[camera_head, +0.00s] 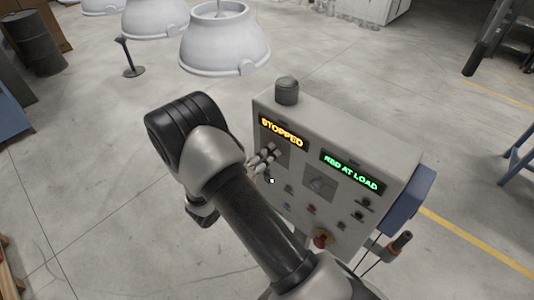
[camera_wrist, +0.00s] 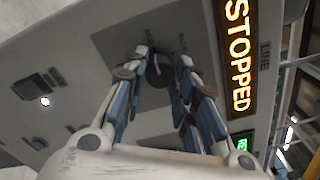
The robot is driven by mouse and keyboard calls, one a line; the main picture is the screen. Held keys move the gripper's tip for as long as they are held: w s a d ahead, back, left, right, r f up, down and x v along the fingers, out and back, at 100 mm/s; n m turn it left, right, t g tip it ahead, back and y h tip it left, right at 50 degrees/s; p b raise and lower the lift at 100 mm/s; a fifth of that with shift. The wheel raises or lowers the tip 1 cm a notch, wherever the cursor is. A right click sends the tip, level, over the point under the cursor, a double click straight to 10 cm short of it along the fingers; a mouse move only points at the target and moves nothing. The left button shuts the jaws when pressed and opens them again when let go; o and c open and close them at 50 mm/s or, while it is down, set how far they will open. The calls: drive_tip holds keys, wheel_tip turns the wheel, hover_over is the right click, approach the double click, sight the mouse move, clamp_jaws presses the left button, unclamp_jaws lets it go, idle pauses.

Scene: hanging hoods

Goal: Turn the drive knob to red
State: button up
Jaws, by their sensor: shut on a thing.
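The grey control panel (camera_head: 390,165) stands at the right of my arm in the head view. Its upper display (camera_head: 283,132) reads STOPPED in amber; it also shows in the wrist view (camera_wrist: 239,55). A second display (camera_head: 350,171) reads RED AT LOAD in green. My gripper (camera_head: 266,160) is at the dark plate under the STOPPED display. In the wrist view my gripper (camera_wrist: 163,62) has its two fingers on either side of a dark round knob (camera_wrist: 157,76) and is shut on it. The knob's pointer and markings are too unclear to read.
Small buttons and a red mushroom button (camera_head: 321,239) sit lower on the panel. A grey dome (camera_head: 287,90) tops it. A blue box (camera_head: 407,200) is on its right side. White hoods (camera_head: 225,42) hang behind. Open floor lies left of my arm.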

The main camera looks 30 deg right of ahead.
drive_tip(key=shift+n, duration=0.3)
drive_tip(key=o, duration=1)
drive_tip(key=shift+o, duration=0.2)
drive_tip(key=v, duration=1.2)
